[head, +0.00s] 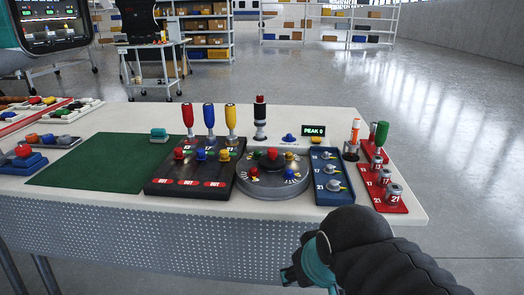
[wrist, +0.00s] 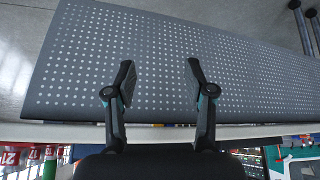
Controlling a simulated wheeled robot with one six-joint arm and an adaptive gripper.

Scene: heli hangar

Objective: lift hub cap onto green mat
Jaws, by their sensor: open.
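The green mat (head: 95,162) lies flat on the left part of the white table, mostly bare. A round grey hub-like disc (head: 272,182) stands right of the middle, with several coloured knobs around it and a red knob (head: 272,154) at its centre. I cannot tell for certain which part is the hub cap; the red centre knob may be it. My gripper (head: 292,274) is in front of the table's front edge, below the tabletop, away from the disc and the mat. In the wrist view my gripper (wrist: 160,78) is open and empty, facing the perforated front panel.
A black board (head: 190,188) with red, blue and yellow handles stands between mat and disc. A blue panel (head: 332,192) and red racks (head: 382,190) are at right. A teal block (head: 158,135) sits by the mat's back corner. The perforated panel (head: 150,235) hangs below the table edge.

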